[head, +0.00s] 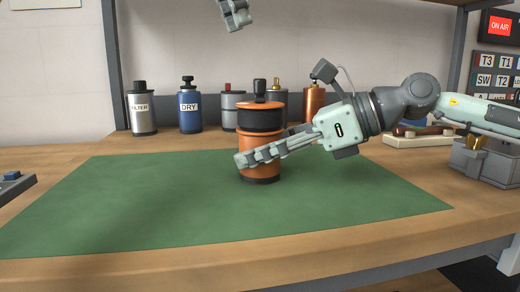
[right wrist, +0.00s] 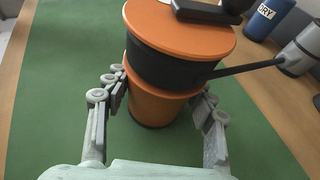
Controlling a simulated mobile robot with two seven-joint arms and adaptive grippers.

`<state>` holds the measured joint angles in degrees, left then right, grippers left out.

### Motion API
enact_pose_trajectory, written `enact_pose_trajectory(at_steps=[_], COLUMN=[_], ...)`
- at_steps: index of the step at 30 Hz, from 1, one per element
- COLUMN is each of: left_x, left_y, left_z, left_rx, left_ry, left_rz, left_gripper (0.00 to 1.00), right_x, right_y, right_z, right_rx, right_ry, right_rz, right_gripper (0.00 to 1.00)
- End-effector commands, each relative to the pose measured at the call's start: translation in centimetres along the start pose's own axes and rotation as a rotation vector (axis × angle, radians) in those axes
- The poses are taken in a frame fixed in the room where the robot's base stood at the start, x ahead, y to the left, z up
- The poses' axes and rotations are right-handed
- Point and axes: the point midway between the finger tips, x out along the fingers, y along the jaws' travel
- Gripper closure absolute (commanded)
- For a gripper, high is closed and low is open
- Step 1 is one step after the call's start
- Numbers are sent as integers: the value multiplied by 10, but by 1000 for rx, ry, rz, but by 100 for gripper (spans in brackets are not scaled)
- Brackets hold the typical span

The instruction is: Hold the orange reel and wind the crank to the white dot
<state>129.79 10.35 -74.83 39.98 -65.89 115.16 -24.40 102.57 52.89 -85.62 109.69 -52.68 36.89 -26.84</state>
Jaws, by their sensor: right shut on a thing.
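The orange reel (head: 261,140) stands upright on the green mat (head: 130,205), with a black band around its upper part and a dark base. A black upright knob (head: 260,88), likely the crank's handle, rises above its orange lid. In the right wrist view the reel (right wrist: 160,108) has a dark arm (right wrist: 202,12) on its lid and a thin dark rod (right wrist: 250,69) sticking out to the right. I cannot make out a white dot. My right gripper (head: 242,160) is shut on the reel's lower orange body, a finger on each side. My left gripper (head: 236,17) hangs above, apart from the reel, cut by the frame's top.
Behind the mat stand a silver canister (head: 141,108), a blue canister (head: 189,105), a grey one with a red top (head: 230,110) and a copper bottle (head: 314,100). A dark device (head: 14,184) lies at the left edge. The mat's front and left are clear.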

Motion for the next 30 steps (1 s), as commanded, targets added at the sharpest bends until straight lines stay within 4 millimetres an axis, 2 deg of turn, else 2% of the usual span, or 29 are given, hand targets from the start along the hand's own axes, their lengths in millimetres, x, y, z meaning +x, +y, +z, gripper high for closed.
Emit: enact_pose_trajectory(at_steps=[9,13,17,19,21,24,27,30], left_x=[0,-1,-7,-16,-30,-53,-76,-90], left_y=[1,19,69,106,142,185,214,228], left_z=[0,0,0,-3,-7,-12,-16,-17], left_rx=[0,12,65,127,216,374,569,793], left_ry=[-1,-24,-72,-89,-92,-67,-17,49], left_rz=[4,80,295,462,640,881,1099,1286], left_gripper=[66,66,66,66,66,66,66,66], right_x=[0,0,0,0,0,0,0,0], right_y=[0,0,0,0,0,0,0,0], right_z=[0,0,0,0,0,0,0,0], right_rx=[0,0,0,0,0,0,0,0], right_ry=[0,0,0,0,0,0,0,0], right_rz=[0,-1,0,0,-1,-1,0,-1], right_gripper=[89,89,89,89,89,89,89,89])
